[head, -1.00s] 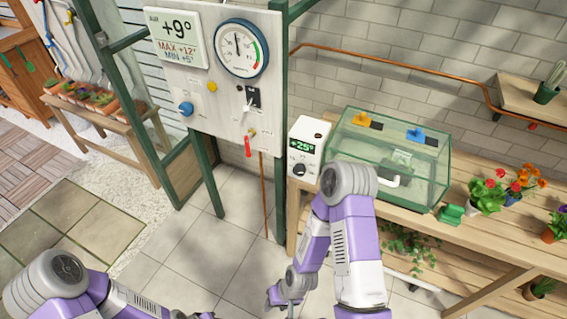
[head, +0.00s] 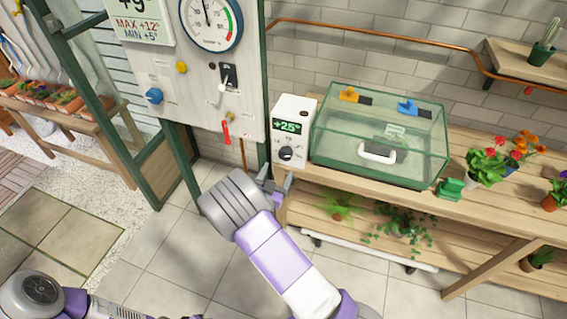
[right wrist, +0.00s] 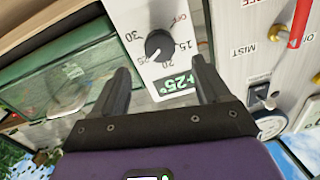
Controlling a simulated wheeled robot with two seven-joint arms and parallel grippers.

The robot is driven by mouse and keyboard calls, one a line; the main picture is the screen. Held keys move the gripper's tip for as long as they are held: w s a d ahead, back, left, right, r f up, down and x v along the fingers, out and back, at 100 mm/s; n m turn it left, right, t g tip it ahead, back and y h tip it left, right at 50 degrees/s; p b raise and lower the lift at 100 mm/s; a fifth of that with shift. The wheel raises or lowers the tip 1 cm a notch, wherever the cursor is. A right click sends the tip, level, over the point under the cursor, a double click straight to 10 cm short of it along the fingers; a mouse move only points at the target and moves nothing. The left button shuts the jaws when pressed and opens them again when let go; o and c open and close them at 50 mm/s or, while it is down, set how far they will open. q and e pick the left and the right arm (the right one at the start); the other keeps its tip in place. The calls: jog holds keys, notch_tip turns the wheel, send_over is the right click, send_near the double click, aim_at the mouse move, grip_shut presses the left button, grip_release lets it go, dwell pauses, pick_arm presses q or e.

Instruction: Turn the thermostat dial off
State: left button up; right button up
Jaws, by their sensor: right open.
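The thermostat (head: 308,112) is a white box at the left end of the wooden bench, with a green "+25°" display (head: 287,127). Its round black dial (head: 287,153) sits below the display. In the right wrist view the dial (right wrist: 159,45) shows marks from 15 to 30 and a red OFF; its white pointer line is near 25. My right gripper (head: 275,183) is below and in front of the thermostat, partly hidden by my arm. In the right wrist view my right gripper (right wrist: 160,68) is open and empty, its fingers either side of the dial but apart from it. My left gripper is out of view.
A glass tank (head: 380,135) with a white handle stands close right of the thermostat. A control panel (head: 195,100) with a red lever (head: 226,132) is to the left. Flower pots (head: 485,170) stand further right. Tiled floor lies below.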

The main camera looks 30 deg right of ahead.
aim_at(285, 156)
jog(key=x, duration=0.7)
jog(key=shift+d+r+b, duration=0.1)
jog(key=shift+b, duration=0.2)
jog(key=c, duration=1)
jog(key=shift+c, duration=0.2)
